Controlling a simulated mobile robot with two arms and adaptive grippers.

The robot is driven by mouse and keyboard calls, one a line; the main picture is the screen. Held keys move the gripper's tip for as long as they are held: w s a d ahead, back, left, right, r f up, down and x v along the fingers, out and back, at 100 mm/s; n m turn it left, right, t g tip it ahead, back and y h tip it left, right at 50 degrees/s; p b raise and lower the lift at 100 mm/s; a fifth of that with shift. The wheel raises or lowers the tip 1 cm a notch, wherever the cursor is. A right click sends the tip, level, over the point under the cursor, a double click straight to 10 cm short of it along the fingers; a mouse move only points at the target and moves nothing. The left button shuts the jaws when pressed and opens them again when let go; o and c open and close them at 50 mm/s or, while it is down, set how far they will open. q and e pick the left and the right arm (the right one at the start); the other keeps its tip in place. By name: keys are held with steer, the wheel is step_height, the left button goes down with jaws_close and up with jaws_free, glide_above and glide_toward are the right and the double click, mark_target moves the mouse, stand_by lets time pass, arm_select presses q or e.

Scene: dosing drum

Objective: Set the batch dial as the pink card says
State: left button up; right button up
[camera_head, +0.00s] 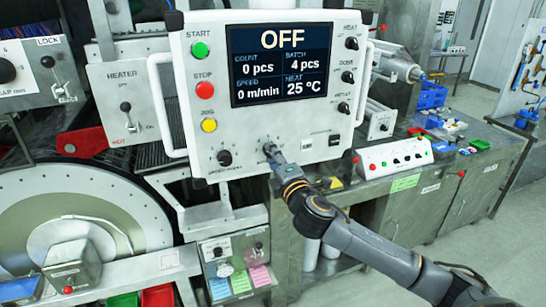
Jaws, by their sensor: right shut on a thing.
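A white control panel (290,115) carries a screen (281,64) reading OFF, with count 0 pcs, batch 4 pcs, speed 0 m/min and heat 25 °C. My right gripper (272,152) is shut on a dial at the panel's lower middle. The gripper mostly hides this dial, and its label cannot be read. The pink card (260,277) hangs below on a small box, beside a blue card and a green card; its writing is too small to read. My left gripper is not in view.
Another black dial (224,158) sits left of my gripper on the panel. Green, red and yellow buttons (205,90) line the panel's left side. White handles (166,105) flank the panel. A button box (394,158) stands on the bench at right. A large drum (60,225) is at lower left.

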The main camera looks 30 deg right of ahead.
steer(key=n, duration=0.5)
steer(key=shift+d+r, duration=0.2)
steer(key=shift+r+n, duration=0.1)
steer(key=shift+n, duration=0.2)
steer(key=o, duration=0.9)
steer(key=shift+o, duration=1.3)
steer(key=shift+w+y, duration=0.1)
steer(key=shift+y, duration=0.2)
steer(key=shift+w+f, duration=0.1)
steer(key=shift+f, duration=0.2)
steer(key=v, duration=1.2)
